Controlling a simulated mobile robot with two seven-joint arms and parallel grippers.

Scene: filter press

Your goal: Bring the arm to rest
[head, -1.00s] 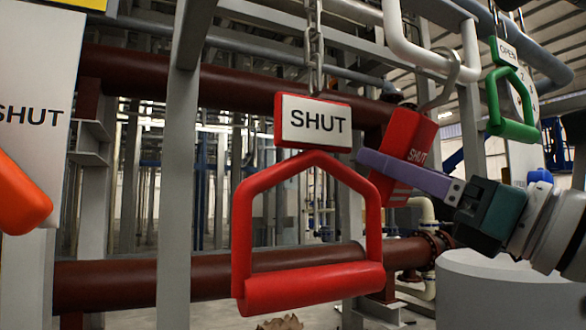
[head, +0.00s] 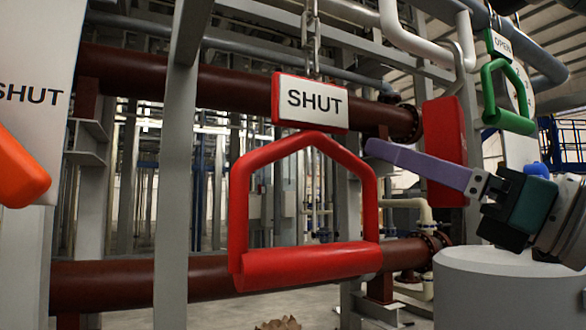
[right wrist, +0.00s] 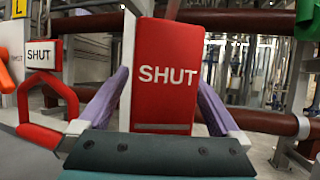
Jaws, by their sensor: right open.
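My right gripper (head: 374,149), with purple fingers and a teal and black body, comes in from the right edge of the head view. In the right wrist view its two fingers are spread apart. A red block marked SHUT (right wrist: 167,75) shows between and beyond them, with no visible grip on it. In the head view this red block (head: 449,125) stands behind the purple finger, its face turned away. A red SHUT handle (head: 310,268) hangs on a chain left of my fingertips, apart from them. My left gripper is not in view.
A green OPEN handle (head: 508,117) hangs at the upper right. An orange handle (head: 18,170) is at the left edge by a SHUT panel. A grey cylinder (head: 500,295) stands below my right gripper. Brown pipes (head: 120,285) and grey posts fill the back.

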